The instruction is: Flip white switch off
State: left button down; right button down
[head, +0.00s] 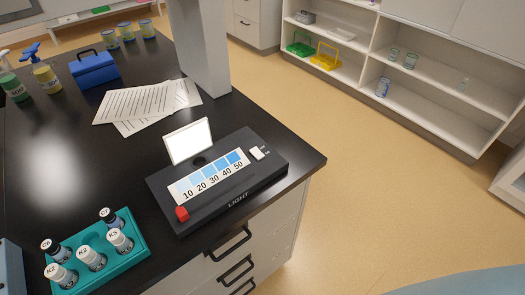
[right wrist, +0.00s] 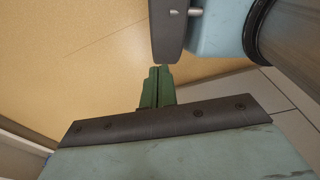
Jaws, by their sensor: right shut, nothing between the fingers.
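The white switch (head: 257,153) is a small white piece at the right end of the top of a black box (head: 215,200) marked LIGHT. Its on or off position is too small to tell. The box also bears a blue scale strip (head: 213,178) numbered 10 to 50, a red knob (head: 182,213) at its front left and an upright white panel (head: 188,141) at its back. My right gripper (right wrist: 160,72) shows in the right wrist view, its green fingers together and empty, with only floor behind them. Neither gripper shows in the head view.
The black bench (head: 60,190) has a teal rack (head: 140,251) of labelled vials at front left. Papers (head: 135,106), a blue case (head: 93,69) and bottles stand farther back. A white post (head: 203,50) rises behind the box. Open floor (head: 370,190) lies to the right.

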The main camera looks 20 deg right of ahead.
jog(key=w+a+r+t, duration=0.1)
jog(key=w+a+r, duration=0.2)
jog(key=w+r, duration=1)
jog(key=w+r+t+b, duration=0.1)
jog(key=w+r, duration=0.3)
jog(key=r, duration=0.6)
jog(key=w+r+t+b, duration=0.1)
jog(key=w+r, duration=0.3)
jog(key=r, duration=0.5)
jog(key=w+a+r+n+t+y, duration=0.1)
jog(key=w+r+t+y, duration=0.4)
jog(key=w+r+t, duration=0.6)
jog(key=w+a+r, duration=0.1)
jog(key=w+r, duration=0.4)
jog(key=r, duration=0.3)
jog(key=shift+w+r+n+y, duration=0.15)
jog(key=shift+w+n+y, duration=0.05)
jog(key=shift+n+y, duration=0.1)
jog(key=shift+w+a, duration=0.1)
jog(key=shift+a, duration=0.05)
